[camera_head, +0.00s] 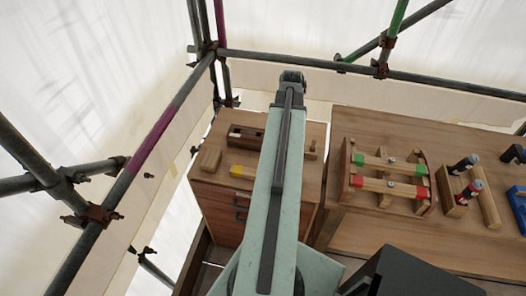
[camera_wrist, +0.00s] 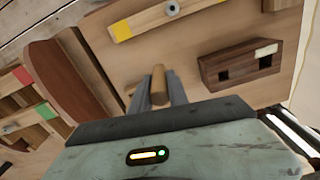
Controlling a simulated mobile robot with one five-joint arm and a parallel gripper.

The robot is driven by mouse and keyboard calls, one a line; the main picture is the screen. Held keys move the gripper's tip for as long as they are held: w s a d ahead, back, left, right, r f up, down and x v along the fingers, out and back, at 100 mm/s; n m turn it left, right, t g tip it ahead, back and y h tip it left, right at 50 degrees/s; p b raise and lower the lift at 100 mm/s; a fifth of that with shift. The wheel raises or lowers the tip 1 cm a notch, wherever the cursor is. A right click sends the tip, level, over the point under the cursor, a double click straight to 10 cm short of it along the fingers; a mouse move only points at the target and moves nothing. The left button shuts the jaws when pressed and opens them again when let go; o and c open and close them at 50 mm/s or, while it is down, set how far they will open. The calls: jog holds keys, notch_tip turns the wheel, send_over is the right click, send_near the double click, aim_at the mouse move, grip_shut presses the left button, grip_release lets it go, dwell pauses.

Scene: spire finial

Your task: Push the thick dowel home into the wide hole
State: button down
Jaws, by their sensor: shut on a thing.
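In the wrist view my gripper (camera_wrist: 158,90) is shut on the thick dowel (camera_wrist: 159,76), a pale round wooden peg whose upper part shows between the two grey fingers. Its lower end is hidden. A dark brown block (camera_wrist: 206,66) with two dark square-looking openings lies to the right, apart from the dowel. I cannot tell which opening is the wide hole. In the head view a dark brown block (camera_head: 245,133) lies left of my arm. My gripper is hidden there behind my arm.
A yellow-ended wooden bar (camera_wrist: 145,24) with a bolt lies beyond the dowel. In the head view a plain wood block (camera_head: 209,160) is at the left. A small wooden piece (camera_head: 312,152) shows right of my arm. A red and green rack (camera_head: 386,179) stands farther right.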

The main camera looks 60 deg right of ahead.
jog(key=w+f+m+b, duration=0.1)
jog(key=w+f+m, duration=0.1)
jog(key=w, duration=0.3)
notch_tip(320, 180, down, 10)
jog(key=b, duration=1)
jog(key=shift+f, duration=0.15)
jog(key=shift+r, duration=0.2)
jog(key=shift+f, duration=0.15)
jog(key=c, duration=1.3)
grip_release()
